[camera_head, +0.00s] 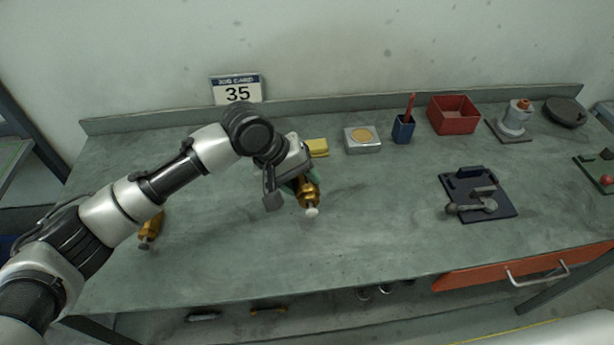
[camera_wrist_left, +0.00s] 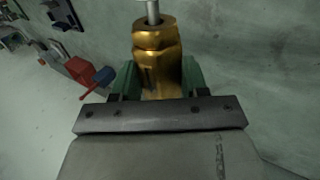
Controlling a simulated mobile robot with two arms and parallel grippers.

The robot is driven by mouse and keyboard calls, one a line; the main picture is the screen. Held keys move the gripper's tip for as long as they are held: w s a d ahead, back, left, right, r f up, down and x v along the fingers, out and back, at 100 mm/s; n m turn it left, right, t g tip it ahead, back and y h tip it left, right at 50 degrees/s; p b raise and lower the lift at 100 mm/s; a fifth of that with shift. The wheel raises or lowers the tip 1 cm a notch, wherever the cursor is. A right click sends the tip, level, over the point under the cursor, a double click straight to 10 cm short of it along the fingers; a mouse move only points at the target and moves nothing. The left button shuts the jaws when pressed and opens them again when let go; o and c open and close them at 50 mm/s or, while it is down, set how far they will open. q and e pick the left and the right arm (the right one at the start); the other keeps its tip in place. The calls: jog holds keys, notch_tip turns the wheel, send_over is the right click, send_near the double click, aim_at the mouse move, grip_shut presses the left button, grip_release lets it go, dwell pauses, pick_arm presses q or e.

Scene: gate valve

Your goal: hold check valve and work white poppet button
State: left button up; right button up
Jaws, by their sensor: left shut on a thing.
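A brass check valve (camera_head: 308,192) with a white poppet button (camera_head: 312,212) at its near end is at the middle of the bench. My left gripper (camera_head: 298,184) is shut on this valve, and its green fingers sit on both sides of the body. In the left wrist view the brass body (camera_wrist_left: 157,50) stands between the fingers (camera_wrist_left: 160,78), with a pale stem (camera_wrist_left: 153,12) out of its far end. Whether the valve touches the bench is unclear. A second brass valve (camera_head: 152,228) lies at the left, partly behind my left arm. My right gripper is not in view.
A yellow block (camera_head: 317,148), a silver box with a tan disc (camera_head: 362,139), a blue cup (camera_head: 403,128) and a red bin (camera_head: 453,114) stand along the back. A dark fixture (camera_head: 478,194) sits at the right. The bench between the held valve and the fixture is clear.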

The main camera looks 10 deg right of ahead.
pick_arm(q)
jog(key=w+a+p, duration=0.2)
jog(key=w+a, duration=0.1)
jog(key=a, duration=0.2)
jog(key=shift+a, duration=0.25)
dwell(0.7)
jog(key=shift+f+b, duration=0.6)
jog(key=shift+f, duration=2.2)
dwell(0.3)
jog(key=shift+f+b, duration=0.85)
jog(key=shift+f, duration=1.8)
dwell(0.8)
